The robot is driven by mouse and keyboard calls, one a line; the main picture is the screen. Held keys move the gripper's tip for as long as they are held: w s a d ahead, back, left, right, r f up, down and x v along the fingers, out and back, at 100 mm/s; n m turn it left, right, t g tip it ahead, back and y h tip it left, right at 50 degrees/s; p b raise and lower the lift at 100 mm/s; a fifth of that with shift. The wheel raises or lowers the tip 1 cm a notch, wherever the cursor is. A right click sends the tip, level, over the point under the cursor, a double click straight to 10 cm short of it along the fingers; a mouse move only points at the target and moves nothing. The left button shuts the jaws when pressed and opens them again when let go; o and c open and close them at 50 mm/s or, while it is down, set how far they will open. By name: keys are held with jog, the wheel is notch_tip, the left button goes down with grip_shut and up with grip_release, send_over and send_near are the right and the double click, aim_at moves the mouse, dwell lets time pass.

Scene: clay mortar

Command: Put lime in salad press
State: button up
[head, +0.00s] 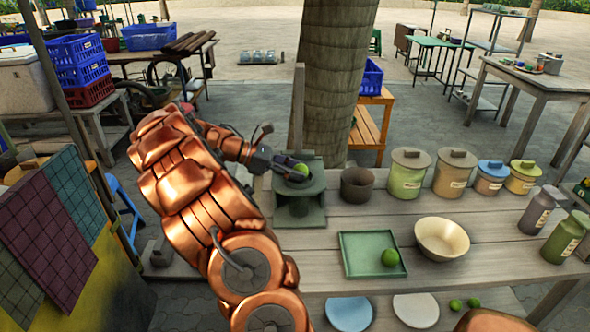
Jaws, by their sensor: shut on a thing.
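My gripper (291,168) is shut on a lime (302,170), with the lime's green side showing at the fingertips. It holds the lime at the top of a grey-green, square-topped stand with a tall upright wooden bar behind, which looks like the salad press (300,213). Whether the lime touches the press's top surface, I cannot tell. The fingers hide part of that top. Another lime (390,257) lies in a square green tray (360,268) on the wooden table.
A brown clay pot (357,187) stands just right of the press. Several lidded jars (408,177) line the table's back edge. A cream bowl (441,239) sits right of the tray. A tree trunk (334,80) rises behind the table.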

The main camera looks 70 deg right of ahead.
jog(key=shift+f, duration=0.1)
jog(key=o, duration=1.1)
jog(key=shift+o, duration=0.2)
jog(key=shift+w+a+r, duration=0.1)
jog(key=shift+w+r, duration=0.1)
jog(key=shift+w, duration=0.05)
jog(key=v, duration=1.1)
jog(key=shift+w+a+p, duration=0.15)
jog(key=shift+w+p, duration=0.1)
jog(key=shift+p, duration=0.15)
jog(key=shift+r, duration=0.1)
